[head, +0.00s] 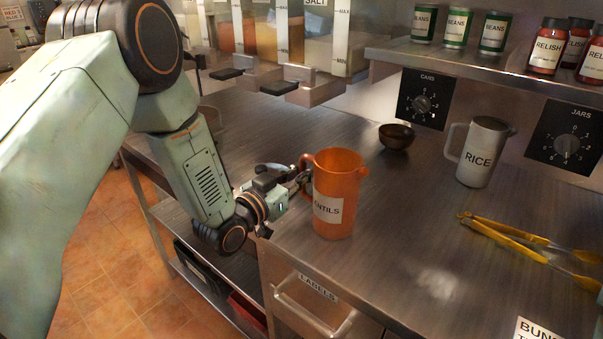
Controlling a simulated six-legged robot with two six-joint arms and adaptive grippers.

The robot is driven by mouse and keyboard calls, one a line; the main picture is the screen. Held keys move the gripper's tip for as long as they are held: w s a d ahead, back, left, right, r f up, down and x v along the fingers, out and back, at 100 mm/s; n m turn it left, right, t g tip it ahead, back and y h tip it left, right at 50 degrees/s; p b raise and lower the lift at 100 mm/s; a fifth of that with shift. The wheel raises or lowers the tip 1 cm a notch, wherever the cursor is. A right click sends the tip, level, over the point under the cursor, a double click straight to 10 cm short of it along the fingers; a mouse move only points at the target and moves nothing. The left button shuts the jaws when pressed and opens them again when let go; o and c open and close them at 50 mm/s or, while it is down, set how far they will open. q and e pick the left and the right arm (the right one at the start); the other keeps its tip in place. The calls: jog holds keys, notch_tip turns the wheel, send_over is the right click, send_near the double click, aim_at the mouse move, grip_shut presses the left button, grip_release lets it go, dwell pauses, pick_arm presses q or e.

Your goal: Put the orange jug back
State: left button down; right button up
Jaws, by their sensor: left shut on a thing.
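The orange jug (340,187) has a label, partly hidden, that reads "ENTILS". It is upright at the left front part of the metal counter (400,240), above the drawer front. I cannot tell whether its base touches the counter. Its handle is on its left side and its spout points right. My left gripper (304,181) comes in from the left and is shut on the jug's handle. The fingertips are partly hidden at the handle. My right gripper is not in view.
A white jug marked "RICE" (481,155) and a small dark bowl (396,137) stand farther back. Yellow tongs (520,240) lie at right. Dispensers (281,40) hang at the back; a shelf (470,68) holds cans and jars.

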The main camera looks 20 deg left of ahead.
pick_arm(q)
jog(key=c, duration=1.6)
grip_release()
jog(key=shift+a, duration=0.2)
jog(key=shift+o, duration=0.9)
jog(key=shift+s, duration=0.15)
jog(key=shift+o, duration=0.3)
jog(key=shift+d, duration=0.2)
jog(key=p+v, duration=0.1)
jog(key=v, duration=1.1)
jog(key=shift+p, duration=0.3)
jog(key=shift+a, duration=0.1)
